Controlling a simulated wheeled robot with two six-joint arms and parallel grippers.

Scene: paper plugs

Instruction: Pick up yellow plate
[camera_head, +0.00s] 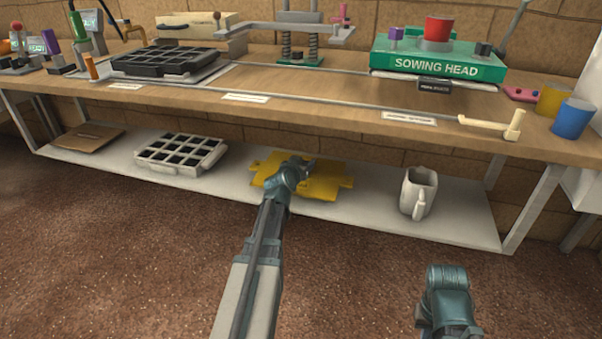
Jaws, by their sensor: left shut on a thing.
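The yellow plate (328,180) is flat with a notched outline and lies at the middle of the low white shelf under the bench. My left gripper (300,165) is over the plate, shut on it. My left wrist and gripper hide part of the plate's middle. I cannot tell whether the plate is lifted off the shelf. My right arm (447,300) shows at the lower right, in front of the shelf; its fingertips cannot be made out.
On the low shelf (365,222), a white jug (418,192) stands right of the plate. A white cell tray (181,154) and a brown flat piece (87,137) lie to the left. The wooden bench top (330,92) overhangs the shelf, carrying the green sowing head (438,66).

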